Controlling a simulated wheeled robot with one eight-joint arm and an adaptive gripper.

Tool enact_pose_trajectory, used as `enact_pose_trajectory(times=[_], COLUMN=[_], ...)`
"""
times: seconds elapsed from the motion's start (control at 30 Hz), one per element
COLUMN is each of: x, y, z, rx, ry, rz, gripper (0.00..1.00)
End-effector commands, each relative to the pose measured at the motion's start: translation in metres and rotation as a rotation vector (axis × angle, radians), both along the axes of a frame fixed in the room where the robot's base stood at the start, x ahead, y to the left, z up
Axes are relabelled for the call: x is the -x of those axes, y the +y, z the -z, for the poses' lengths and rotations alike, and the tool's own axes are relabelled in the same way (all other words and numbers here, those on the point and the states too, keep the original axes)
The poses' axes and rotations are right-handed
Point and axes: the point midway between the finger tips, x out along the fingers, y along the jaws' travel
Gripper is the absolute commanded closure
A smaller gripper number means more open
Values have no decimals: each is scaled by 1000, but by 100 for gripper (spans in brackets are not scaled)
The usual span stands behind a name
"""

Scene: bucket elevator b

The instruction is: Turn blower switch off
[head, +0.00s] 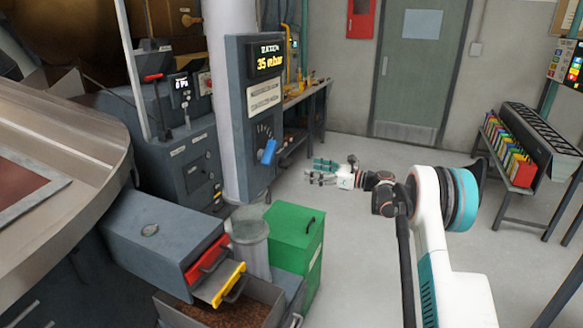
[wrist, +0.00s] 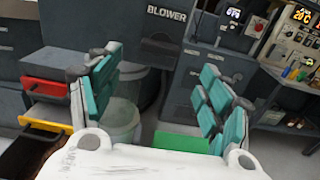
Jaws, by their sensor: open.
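My gripper (head: 328,172) is open and empty, stretched out over the floor to the right of the grey control column. In the wrist view its teal-padded fingers (wrist: 158,70) stand wide apart. A white "BLOWER" label (wrist: 167,13) shows on a dark grey cabinet beyond the fingers. A dark part (wrist: 160,46) sits below the label; I cannot tell whether it is the switch or how it is set. In the head view a grey control box (head: 252,110) has a "35 mbar" display and a blue knob (head: 268,151) on a scale. My gripper touches none of these.
A green bin (head: 296,235) stands below the control box. Beside it are a clear cylinder (head: 250,243) and drawers with a red handle (head: 207,258) and a yellow handle (head: 229,284). A rack of coloured items (head: 507,150) stands at right. The floor before the green door (head: 420,65) is clear.

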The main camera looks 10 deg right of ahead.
Motion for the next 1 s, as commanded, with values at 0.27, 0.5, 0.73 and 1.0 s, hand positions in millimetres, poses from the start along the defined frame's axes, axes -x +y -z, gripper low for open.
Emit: enact_pose_trajectory(times=[0.27, 0.5, 0.73, 1.0], x=[-33, -51, -56, -56], y=[46, 70, 77, 77], z=[2, 1, 0, 0], rx=[1, 1, 1, 1], ry=[0, 0, 0, 0], rz=[-2, 0, 1, 1], gripper=[28, 28, 28, 44])
